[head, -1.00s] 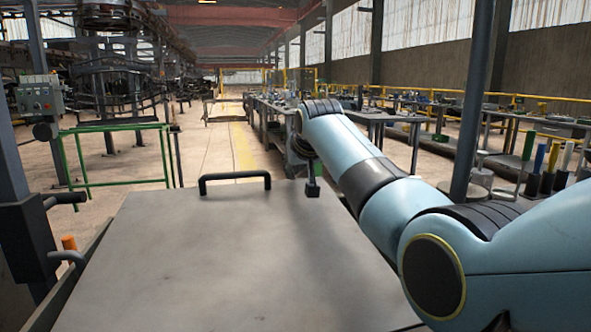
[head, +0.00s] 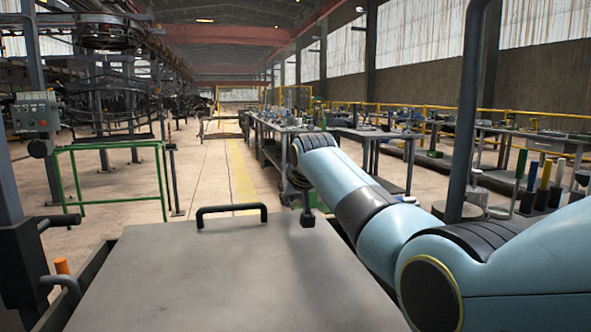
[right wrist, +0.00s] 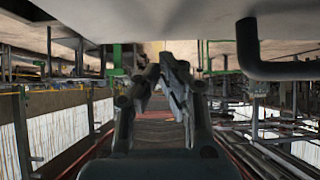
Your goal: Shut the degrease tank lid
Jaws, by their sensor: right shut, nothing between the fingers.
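The degrease tank lid (head: 220,275) is a wide grey plate filling the lower middle of the head view. A black bar handle (head: 232,209) stands near its far edge. A dark tank side (head: 88,268) shows along the lid's left edge; I cannot tell how far the lid stands open. My left gripper is out of view.
A dark post with a bent bar (head: 55,220) and an orange-tipped part (head: 63,267) stand left of the lid. A green frame (head: 115,145) is beyond. Workbenches (head: 375,137) line the right. A dark upright pole (head: 467,120) stands right of my arm. The aisle floor is clear.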

